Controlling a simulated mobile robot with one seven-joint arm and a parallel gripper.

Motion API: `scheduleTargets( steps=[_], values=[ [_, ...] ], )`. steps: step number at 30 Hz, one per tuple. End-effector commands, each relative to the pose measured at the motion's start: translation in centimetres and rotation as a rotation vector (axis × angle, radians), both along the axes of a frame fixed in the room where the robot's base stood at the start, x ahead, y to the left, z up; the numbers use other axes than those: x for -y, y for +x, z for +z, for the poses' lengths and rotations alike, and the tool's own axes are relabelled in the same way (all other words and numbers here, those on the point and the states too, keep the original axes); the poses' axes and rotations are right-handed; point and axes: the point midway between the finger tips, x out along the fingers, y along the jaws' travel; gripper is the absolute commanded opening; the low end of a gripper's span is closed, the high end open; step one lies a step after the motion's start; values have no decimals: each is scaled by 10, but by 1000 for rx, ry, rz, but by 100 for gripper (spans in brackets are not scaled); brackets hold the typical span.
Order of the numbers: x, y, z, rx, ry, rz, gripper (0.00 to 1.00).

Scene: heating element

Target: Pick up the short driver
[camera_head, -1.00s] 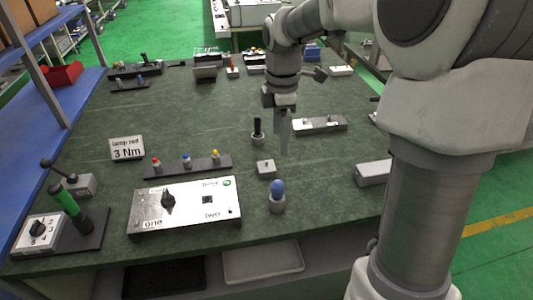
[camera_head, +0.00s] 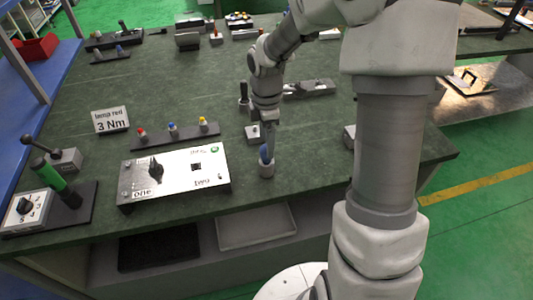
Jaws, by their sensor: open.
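A stubby driver with a blue rounded handle (camera_head: 264,154) stands upright in a small grey round holder (camera_head: 266,170) near the table's front edge, right of the control panel. A driver with a black handle (camera_head: 243,90) stands in another grey holder farther back. Which one is called short is not marked. My gripper (camera_head: 270,145) points down at the blue handle, its fingers seen close behind and right of it. It is open and holds nothing. Whether a finger touches the handle cannot be told.
A silver panel (camera_head: 172,176) with a black knob lies left of the blue driver. A rack with red, blue and yellow tops (camera_head: 176,136) and a "3 Nm" sign (camera_head: 110,120) stand farther left.

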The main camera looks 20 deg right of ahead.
Motion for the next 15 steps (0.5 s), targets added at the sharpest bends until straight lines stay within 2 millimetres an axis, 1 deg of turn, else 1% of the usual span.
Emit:
scheduleTargets(
  steps=[1,3,6,9,15],
  values=[
    [-1,-3,-11,-5,0,2,81],
    [-2,-4,-22,-4,1,1,81],
    [-1,-4,-32,-3,1,0,81],
    [-1,-4,-36,-2,0,0,81],
    [-1,-3,-36,-1,0,0,81]
  ],
)
